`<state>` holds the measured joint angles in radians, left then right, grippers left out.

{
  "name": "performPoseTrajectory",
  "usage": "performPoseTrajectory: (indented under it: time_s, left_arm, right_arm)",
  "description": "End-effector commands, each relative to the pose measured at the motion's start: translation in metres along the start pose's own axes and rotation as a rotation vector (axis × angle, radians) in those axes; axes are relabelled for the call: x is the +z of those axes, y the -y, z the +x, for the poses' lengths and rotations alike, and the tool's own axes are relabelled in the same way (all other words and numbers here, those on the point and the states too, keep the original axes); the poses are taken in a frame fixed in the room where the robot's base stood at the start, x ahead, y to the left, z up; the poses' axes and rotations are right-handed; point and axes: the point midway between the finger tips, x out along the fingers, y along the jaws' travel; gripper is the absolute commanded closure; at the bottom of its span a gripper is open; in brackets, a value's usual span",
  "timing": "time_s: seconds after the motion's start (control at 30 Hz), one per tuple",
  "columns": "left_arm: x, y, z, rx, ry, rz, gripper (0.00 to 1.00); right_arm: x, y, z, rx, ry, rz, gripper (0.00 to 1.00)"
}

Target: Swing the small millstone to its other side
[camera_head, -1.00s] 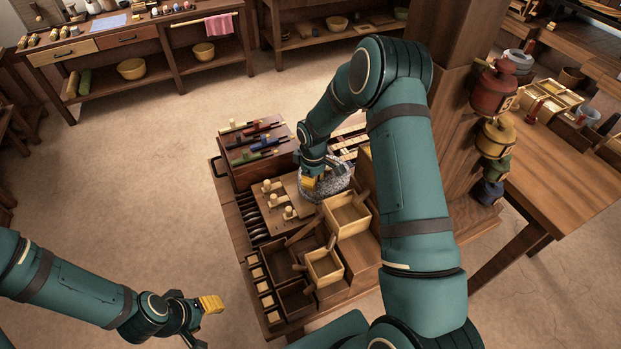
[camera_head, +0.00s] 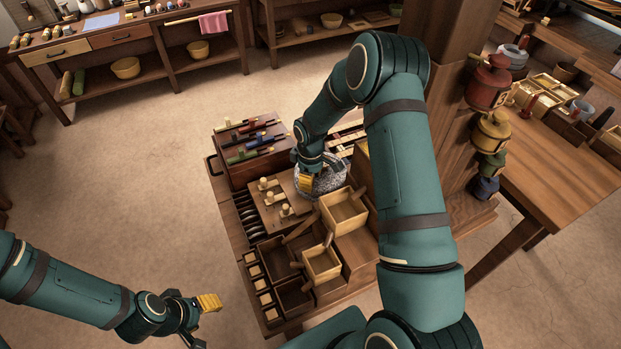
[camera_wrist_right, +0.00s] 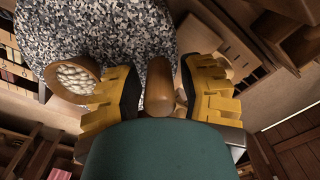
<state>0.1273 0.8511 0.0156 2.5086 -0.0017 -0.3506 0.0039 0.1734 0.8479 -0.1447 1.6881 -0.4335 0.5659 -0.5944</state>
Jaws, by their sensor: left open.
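The small millstone (camera_head: 325,181) is a grey speckled round stone on the bench, partly hidden in the head view by my right gripper (camera_head: 307,184). In the right wrist view the millstone (camera_wrist_right: 95,30) fills the upper left. Its upright wooden handle (camera_wrist_right: 159,86) stands between the yellow fingers of my right gripper (camera_wrist_right: 160,95). The fingers are around the handle, with narrow gaps showing beside it, so they look open. My left gripper (camera_head: 207,306) is open and empty, low at the left of the bench, away from the stone.
A wooden cup of pale grains (camera_wrist_right: 73,77) sits by the stone. A rack of coloured-handled tools (camera_head: 250,142) stands behind left, a board with pegs (camera_head: 272,205) left, and open wooden boxes (camera_head: 343,211) in front. A post with hanging pots (camera_head: 490,85) stands right. Floor left is clear.

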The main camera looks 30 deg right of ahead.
Motion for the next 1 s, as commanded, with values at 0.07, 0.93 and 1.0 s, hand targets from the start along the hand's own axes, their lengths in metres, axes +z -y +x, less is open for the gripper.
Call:
performPoseTrajectory:
  time_s: [0.07,0.93,1.0]
  left_arm:
    - [0.0,0.0,0.0,0.0,0.0,0.0,0.48]
    - [0.0,0.0,0.0,0.0,0.0,0.0,0.48]
    - [0.0,0.0,0.0,0.0,0.0,0.0,0.48]
  right_arm:
    - [-0.001,0.0,-0.004,0.001,-0.001,0.0,0.6]
    - [0.0,0.0,-0.12,-0.001,0.0,0.0,0.6]
    - [0.0,0.0,-0.12,-0.001,0.0,0.0,0.6]
